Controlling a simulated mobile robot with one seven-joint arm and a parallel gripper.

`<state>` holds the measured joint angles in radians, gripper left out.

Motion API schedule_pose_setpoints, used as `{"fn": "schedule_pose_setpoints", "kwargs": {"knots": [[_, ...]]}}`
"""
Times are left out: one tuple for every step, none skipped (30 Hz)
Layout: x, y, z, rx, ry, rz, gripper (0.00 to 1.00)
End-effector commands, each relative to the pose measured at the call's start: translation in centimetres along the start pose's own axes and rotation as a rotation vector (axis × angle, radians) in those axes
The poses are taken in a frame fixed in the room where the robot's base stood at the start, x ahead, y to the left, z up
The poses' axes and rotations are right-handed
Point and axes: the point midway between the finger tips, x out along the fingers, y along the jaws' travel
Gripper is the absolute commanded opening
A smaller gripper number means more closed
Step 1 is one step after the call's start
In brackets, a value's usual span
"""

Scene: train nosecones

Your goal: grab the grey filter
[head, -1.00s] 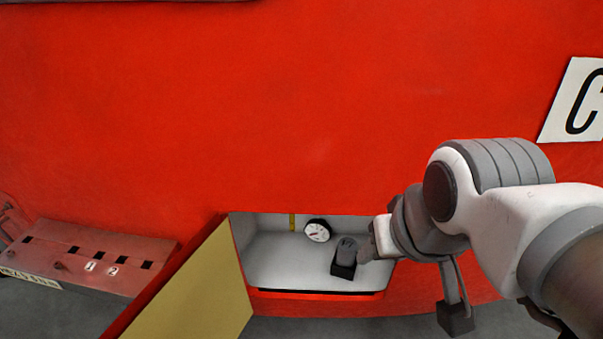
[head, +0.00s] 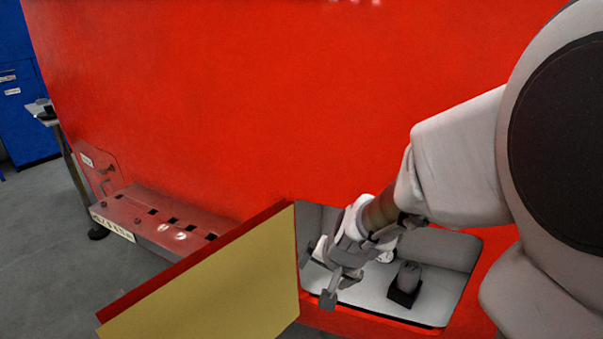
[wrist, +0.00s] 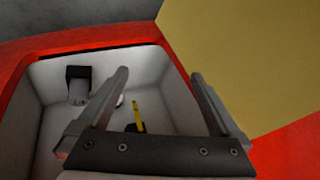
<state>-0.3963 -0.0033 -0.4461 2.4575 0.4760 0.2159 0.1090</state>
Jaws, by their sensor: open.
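The grey filter (head: 408,278) is a small grey cylinder on a black base, standing on the floor of the open white compartment, toward its right side in the head view. In the wrist view the filter (wrist: 77,92) is at the upper left, with its black base (wrist: 78,72) toward the opening. My gripper (head: 326,273) is at the left part of the compartment opening, near the door, apart from the filter. In the wrist view my gripper (wrist: 160,76) has its fingers wide apart with nothing between them.
The open door (head: 225,285) with its yellow inner face stands left of the compartment, close to my gripper. A yellow strip (wrist: 138,118) shows inside the compartment. A red step (head: 165,215) juts out at left. The red wall (head: 250,110) rises above.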

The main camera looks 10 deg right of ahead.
Motion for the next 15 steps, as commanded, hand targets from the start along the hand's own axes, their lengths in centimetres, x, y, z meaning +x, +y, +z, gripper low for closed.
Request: {"fn": "schedule_pose_setpoints", "kwargs": {"knots": [[2.9,1.3,0.2,0.031,0.017,0.043,1.00],[4.0,2.0,0.0,0.054,0.036,0.066,1.00],[5.5,2.9,-0.2,0.081,0.063,0.098,1.00],[6.5,3.7,-0.4,0.098,0.085,0.125,1.00],[7.5,4.6,-0.6,0.115,0.110,0.152,1.00],[8.8,5.7,-1.0,0.133,0.146,0.188,1.00],[9.6,6.5,-1.2,0.146,0.175,0.216,1.00],[10.4,7.5,-1.6,0.157,0.207,0.244,1.00],[11.3,8.7,-2.0,0.168,0.252,0.283,1.00],[11.9,9.6,-2.4,0.174,0.288,0.311,1.00],[12.4,10.4,-2.7,0.178,0.325,0.339,1.00],[12.9,11.6,-3.3,0.181,0.377,0.376,1.00],[13.2,12.4,-3.8,0.181,0.419,0.403,1.00],[13.4,13.1,-4.2,0.179,0.460,0.427,1.00],[13.6,14.0,-4.9,0.175,0.515,0.457,1.00]]}}
